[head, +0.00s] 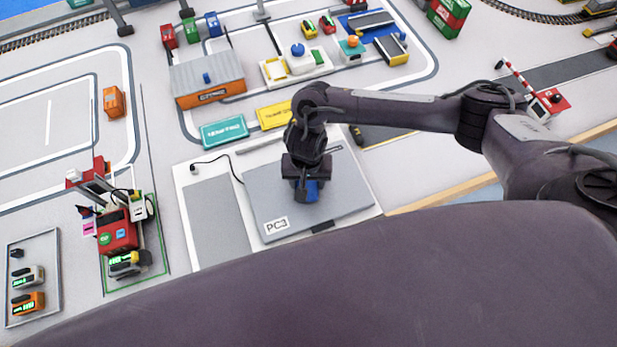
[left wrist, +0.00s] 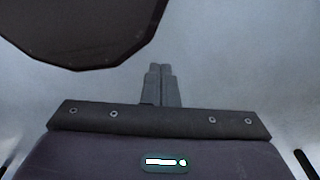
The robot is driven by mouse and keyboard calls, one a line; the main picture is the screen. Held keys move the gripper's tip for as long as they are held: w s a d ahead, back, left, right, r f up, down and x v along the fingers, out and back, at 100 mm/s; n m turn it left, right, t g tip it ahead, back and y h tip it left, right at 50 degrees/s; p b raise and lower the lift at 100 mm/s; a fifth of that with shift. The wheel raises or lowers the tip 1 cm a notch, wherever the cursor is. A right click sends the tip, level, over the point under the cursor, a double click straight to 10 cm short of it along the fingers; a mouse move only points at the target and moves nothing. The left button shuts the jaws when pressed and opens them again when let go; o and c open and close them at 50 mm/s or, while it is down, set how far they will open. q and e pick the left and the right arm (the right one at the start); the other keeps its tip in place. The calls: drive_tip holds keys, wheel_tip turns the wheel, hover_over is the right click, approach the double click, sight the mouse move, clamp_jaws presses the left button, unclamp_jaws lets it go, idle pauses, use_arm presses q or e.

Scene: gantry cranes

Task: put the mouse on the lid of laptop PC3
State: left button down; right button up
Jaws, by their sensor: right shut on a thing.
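Laptop PC3 (head: 265,205) lies with its grey lid shut and its "PC3" label at the lower left corner. My right gripper (head: 305,186) is over the middle of the lid, pointing down. It is shut on a small dark and blue thing, which I take as the mouse (head: 312,190). The gripper hides part of the mouse; I cannot tell whether it touches the lid. My left gripper (left wrist: 161,78) shows in the left wrist view with its fingers together and nothing between them. It does not show in the head view.
The laptop lies on a white board with a grey panel (head: 215,218) and a black cable at its left. A red crane model (head: 118,232) and a tray (head: 57,280) stand further left. Teal (head: 224,132) and yellow signs and a grey-roofed building (head: 207,80) lie behind.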

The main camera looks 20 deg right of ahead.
sight(307, 183)
drive_tip(key=shift+s+a+f, duration=0.1)
drive_tip(key=shift+a, duration=0.1)
drive_tip(key=o, duration=0.7)
drive_tip(key=shift+o, duration=1.4)
drive_tip(key=shift+d+f, duration=0.1)
drive_tip(key=shift+d, duration=0.05)
use_arm(q)
drive_tip(key=shift+s+a, duration=0.65)
drive_tip(key=shift+a, duration=0.2)
use_arm(e)
drive_tip(key=shift+o, duration=0.2)
drive_tip(key=shift+r, duration=0.2)
use_arm(q)
drive_tip(key=r+p, duration=0.4)
drive_tip(key=shift+w+d+r, duration=0.15)
drive_tip(key=shift+d+r, duration=0.05)
drive_tip(key=shift+d, duration=0.05)
use_arm(e)
wheel_tip(307, 183, up, 12)
